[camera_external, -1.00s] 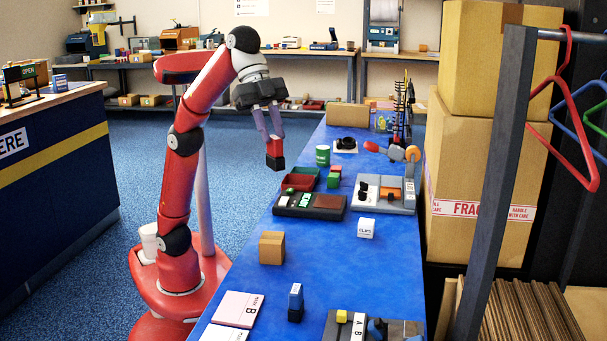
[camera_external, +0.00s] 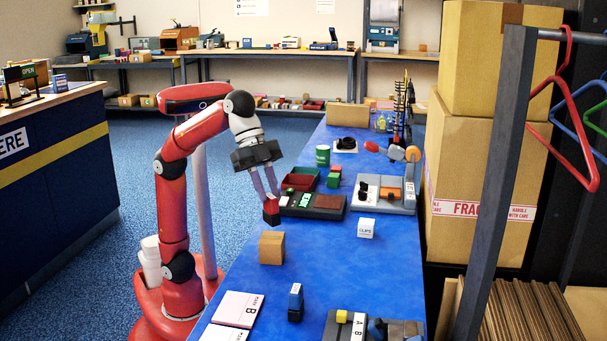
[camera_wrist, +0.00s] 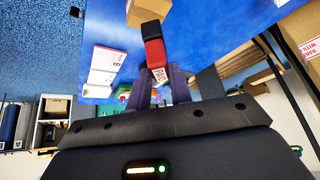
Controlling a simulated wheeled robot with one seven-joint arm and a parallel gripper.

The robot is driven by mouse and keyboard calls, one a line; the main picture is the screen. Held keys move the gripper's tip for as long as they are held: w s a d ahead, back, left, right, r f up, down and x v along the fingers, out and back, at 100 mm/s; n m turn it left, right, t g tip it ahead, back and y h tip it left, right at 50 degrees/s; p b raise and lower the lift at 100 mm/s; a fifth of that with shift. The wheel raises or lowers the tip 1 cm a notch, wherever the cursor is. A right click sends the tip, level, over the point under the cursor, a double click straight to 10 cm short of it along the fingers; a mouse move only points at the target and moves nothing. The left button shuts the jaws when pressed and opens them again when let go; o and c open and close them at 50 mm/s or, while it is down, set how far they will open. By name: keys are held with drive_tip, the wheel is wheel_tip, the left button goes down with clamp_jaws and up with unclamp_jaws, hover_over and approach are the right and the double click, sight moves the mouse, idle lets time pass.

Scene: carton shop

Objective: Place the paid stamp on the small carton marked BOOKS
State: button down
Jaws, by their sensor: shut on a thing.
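My gripper (camera_external: 268,190) is shut on the paid stamp (camera_external: 271,212), a small red and black block, and holds it above the left edge of the blue table. In the wrist view the stamp (camera_wrist: 153,50) sticks out beyond the fingers with PAID partly readable on its side. A small brown carton (camera_external: 271,249) stands on the table, nearer the camera than the stamp and apart from it. It also shows in part at the top of the wrist view (camera_wrist: 146,11). I cannot read any mark on it.
A white CLIPS box (camera_external: 366,229) stands right of the carton. A dark stamp tray (camera_external: 312,206) is just behind the stamp.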

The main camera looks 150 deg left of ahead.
sight(268, 202)
drive_tip(key=shift+f+b, duration=0.8)
drive_tip(key=shift+f, duration=1.1)
drive_tip(key=shift+f, duration=0.15)
drive_tip(key=c, duration=1.3)
unclamp_jaws()
drive_tip(key=shift+o, duration=0.2)
